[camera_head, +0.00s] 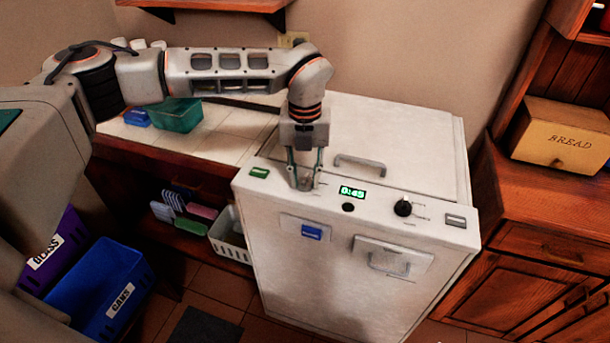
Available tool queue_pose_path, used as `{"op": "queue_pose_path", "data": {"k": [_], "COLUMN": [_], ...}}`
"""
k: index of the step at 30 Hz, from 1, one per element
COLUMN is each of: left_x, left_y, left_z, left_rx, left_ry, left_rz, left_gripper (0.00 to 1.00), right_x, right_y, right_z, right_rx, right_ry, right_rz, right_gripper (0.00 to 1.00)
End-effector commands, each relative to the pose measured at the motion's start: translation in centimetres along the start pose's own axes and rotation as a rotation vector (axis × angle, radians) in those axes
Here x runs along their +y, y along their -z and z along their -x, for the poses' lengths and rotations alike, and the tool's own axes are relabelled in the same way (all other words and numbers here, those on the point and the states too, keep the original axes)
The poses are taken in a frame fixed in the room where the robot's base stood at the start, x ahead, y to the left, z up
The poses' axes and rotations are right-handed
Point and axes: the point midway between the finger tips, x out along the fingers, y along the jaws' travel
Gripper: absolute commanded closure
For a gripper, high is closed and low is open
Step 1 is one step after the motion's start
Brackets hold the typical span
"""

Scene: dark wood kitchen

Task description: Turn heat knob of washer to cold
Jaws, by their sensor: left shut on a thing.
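The white washer (340,260) stands in the middle, with its control panel along the top front edge. My left gripper (304,184) reaches down from above to the panel, left of the green-lit display (353,192). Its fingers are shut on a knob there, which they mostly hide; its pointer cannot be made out. Small marks are printed beside it. A black knob (403,207) sits right of the display, clear of the gripper. The labels are too small to read. My right gripper is not in view.
A handle (359,164) stands up on the washer's lid. A tiled counter (225,140) with a green container (176,114) is at left. A blue crate (113,290) is on the floor at lower left. A bread box (562,136) sits on the right cabinet.

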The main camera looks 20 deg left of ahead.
Motion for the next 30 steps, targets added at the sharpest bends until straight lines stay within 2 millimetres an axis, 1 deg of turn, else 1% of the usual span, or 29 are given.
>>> {"op": "queue_pose_path", "data": {"k": [3, 4, 6, 15, 19, 23, 30], "left_x": [0.0, 0.0, 0.0, 0.0, 0.0, 0.0, 0.0], "left_y": [-0.1, -0.1, -0.1, 0.0, -0.1, -0.1, -0.1], "left_z": [0.2, 0.2, 0.2, 0.1, 0.7, 2.5, 7.5], "left_rx": [-0.003, -0.003, -0.003, -0.001, -0.002, -0.003, -0.005], "left_ry": [0.002, 0.002, 0.002, 0.001, 0.001, 0.002, 0.002], "left_rz": [0.003, 0.003, 0.002, 0.000, 0.001, 0.001, 0.001], "left_gripper": [0.96, 0.72, 0.58, 0.58, 0.58, 0.58, 0.58], "right_x": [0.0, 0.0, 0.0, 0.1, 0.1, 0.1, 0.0], "right_y": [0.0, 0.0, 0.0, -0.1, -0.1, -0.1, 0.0], "right_z": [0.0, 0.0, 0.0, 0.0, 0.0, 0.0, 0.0], "right_rx": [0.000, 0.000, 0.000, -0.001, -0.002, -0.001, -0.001], "right_ry": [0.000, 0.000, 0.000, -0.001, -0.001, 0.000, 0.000], "right_rz": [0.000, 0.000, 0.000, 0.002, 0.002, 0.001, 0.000], "right_gripper": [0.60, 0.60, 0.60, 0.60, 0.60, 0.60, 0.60]}}
